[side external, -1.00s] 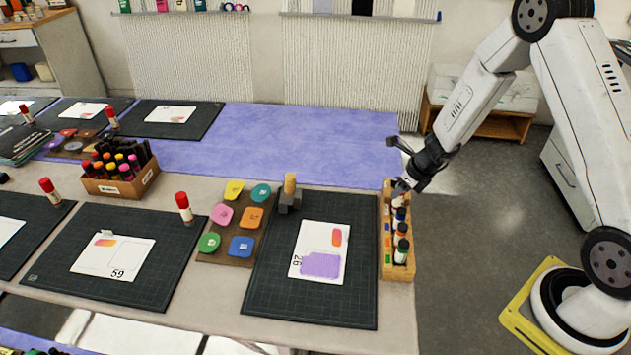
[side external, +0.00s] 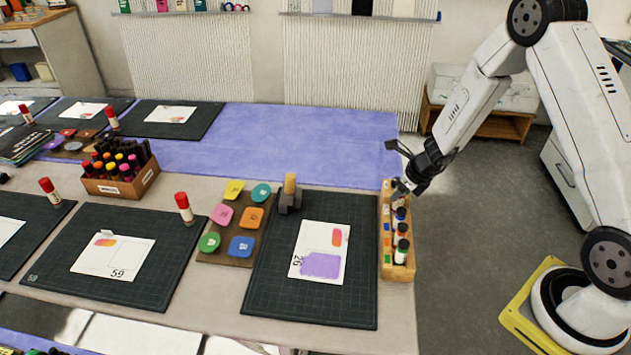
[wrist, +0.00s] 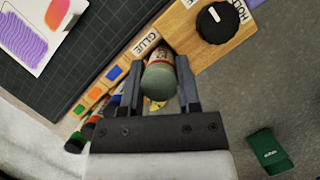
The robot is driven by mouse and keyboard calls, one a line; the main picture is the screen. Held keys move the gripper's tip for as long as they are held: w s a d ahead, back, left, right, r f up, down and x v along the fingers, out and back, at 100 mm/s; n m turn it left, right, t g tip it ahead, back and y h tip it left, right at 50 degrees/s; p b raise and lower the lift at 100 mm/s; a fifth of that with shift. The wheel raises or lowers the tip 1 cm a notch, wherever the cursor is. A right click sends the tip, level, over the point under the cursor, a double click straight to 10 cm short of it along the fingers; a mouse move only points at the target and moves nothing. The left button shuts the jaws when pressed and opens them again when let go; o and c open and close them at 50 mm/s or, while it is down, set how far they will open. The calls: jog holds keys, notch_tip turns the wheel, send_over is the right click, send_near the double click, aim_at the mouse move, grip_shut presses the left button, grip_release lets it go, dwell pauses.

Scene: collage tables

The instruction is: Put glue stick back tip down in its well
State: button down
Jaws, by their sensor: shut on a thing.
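My gripper (wrist: 160,85) is shut on the glue stick (wrist: 160,80), seen end-on with its greenish rounded end toward the wrist camera and its labelled body running down away from it. The glue stick is over the wooden rack (side external: 397,268), next to the "GLUE" label (wrist: 148,42). The well under it is hidden, so I cannot tell how deep the stick sits. In the side view my gripper (side external: 402,187) is at the rack's far end, and the stick is mostly hidden by the fingers.
Several capped bottles (side external: 402,240) stand in the rack close to my gripper. A black knob (wrist: 213,23) sits on the wood by a "HOLD" label. A dark mat (side external: 270,280) with a card (side external: 321,240) lies left.

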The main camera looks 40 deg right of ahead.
jog(key=shift+f, duration=0.5)
dwell(0.4)
jog(key=shift+c, duration=1.2)
grip_release()
jog(key=shift+r, duration=0.1)
jog(key=shift+r, duration=3.7)
jog(key=shift+a, duration=0.1)
